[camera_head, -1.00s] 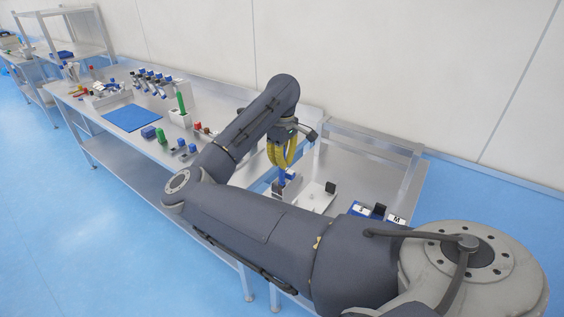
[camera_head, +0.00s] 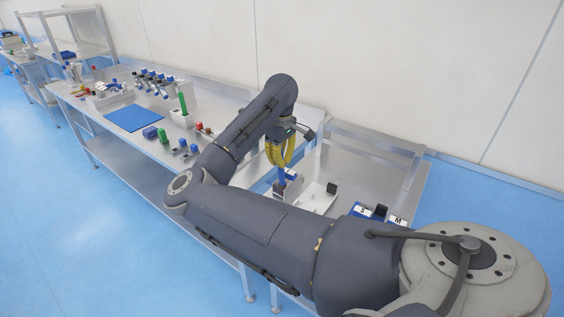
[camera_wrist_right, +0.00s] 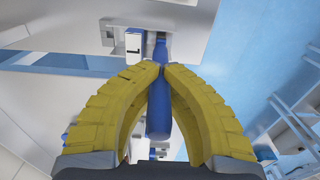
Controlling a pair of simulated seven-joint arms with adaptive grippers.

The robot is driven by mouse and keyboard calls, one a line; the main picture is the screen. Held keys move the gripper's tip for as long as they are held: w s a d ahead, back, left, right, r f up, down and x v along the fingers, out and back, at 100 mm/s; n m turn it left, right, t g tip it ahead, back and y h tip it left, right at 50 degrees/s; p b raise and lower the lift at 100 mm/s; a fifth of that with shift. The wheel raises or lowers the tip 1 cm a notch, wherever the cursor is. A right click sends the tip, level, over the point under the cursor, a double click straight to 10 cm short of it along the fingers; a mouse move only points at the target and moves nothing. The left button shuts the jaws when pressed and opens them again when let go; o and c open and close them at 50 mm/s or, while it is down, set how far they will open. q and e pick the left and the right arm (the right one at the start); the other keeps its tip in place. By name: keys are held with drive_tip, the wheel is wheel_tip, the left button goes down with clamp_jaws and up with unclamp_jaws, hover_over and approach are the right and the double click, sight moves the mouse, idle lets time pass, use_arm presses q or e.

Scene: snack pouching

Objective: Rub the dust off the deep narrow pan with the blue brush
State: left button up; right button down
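My right gripper (camera_head: 281,164) has yellow ribbed fingers pointing down over the right part of the bench. In the right wrist view its fingertips (camera_wrist_right: 160,70) meet on a slim blue handle, which I take for the blue brush (camera_wrist_right: 158,112). The brush also shows below the fingers in the head view (camera_head: 281,177). Its far end reaches a pale fixture beside a small white box (camera_wrist_right: 134,42); whether it touches is unclear. I cannot surely identify the deep narrow pan; my arm hides part of this area. My left gripper is not in view.
A white plate (camera_head: 314,199) with a dark block (camera_head: 331,188) lies right of the gripper. Blue bins labelled S (camera_head: 362,210) and M (camera_head: 398,220) stand farther right. A blue mat (camera_head: 134,118), a green bottle-like item (camera_head: 183,104) and several small parts occupy the left bench.

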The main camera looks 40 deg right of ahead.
drive_tip(key=shift+s, duration=0.3)
drive_tip(key=shift+s+d, duration=0.1)
drive_tip(key=shift+s, duration=0.2)
idle(0.3)
drive_tip(key=shift+w, duration=0.2)
idle(1.1)
drive_tip(key=shift+w, duration=0.4)
drive_tip(key=shift+s, duration=0.15)
drive_tip(key=shift+s, duration=0.45)
idle(0.5)
drive_tip(key=shift+f, duration=0.1)
idle(1.3)
drive_tip(key=shift+w, duration=0.15)
